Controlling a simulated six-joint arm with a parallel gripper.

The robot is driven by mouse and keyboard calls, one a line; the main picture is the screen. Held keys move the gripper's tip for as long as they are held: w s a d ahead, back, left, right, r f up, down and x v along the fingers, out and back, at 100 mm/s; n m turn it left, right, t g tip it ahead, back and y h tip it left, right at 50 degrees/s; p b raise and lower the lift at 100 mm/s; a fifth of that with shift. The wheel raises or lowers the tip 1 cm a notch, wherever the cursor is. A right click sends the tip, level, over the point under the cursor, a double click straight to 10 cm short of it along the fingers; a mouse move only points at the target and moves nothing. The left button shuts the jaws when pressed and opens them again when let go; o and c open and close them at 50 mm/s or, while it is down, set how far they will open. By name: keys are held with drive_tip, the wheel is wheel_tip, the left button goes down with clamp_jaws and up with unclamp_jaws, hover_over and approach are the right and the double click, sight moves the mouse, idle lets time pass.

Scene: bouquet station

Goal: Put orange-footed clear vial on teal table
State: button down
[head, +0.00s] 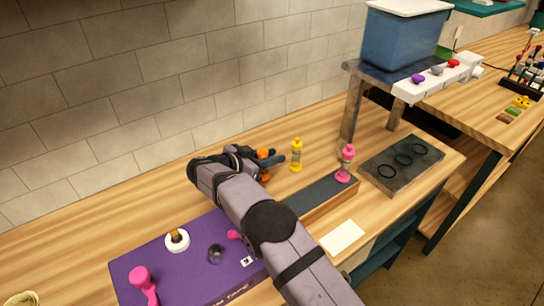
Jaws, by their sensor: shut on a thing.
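My gripper (272,160) is over the wooden workbench, near the back wall, beyond the bend of my arm. It is shut on a small orange thing (264,155), which looks like the orange-footed clear vial. Its orange parts show around the dark fingers. The clear part is hidden or too small to make out, and I cannot tell whether it touches the bench. A teal tabletop (488,7) shows at the top right edge, far from my gripper.
A yellow vial (296,156) and a pink vial (346,164) stand right of my gripper. A dark block (312,197), a black ring tray (425,165), a purple board (205,280) and a white card (342,237) occupy the bench. A blue bin (405,40) stands on a raised stand.

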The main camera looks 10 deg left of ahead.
drive_tip(key=shift+f, duration=0.2)
drive_tip(key=shift+f, duration=0.1)
drive_tip(key=shift+f, duration=0.35)
drive_tip(key=shift+f, duration=0.15)
drive_tip(key=c, duration=1.5)
unclamp_jaws()
drive_tip(key=shift+f, duration=0.1)
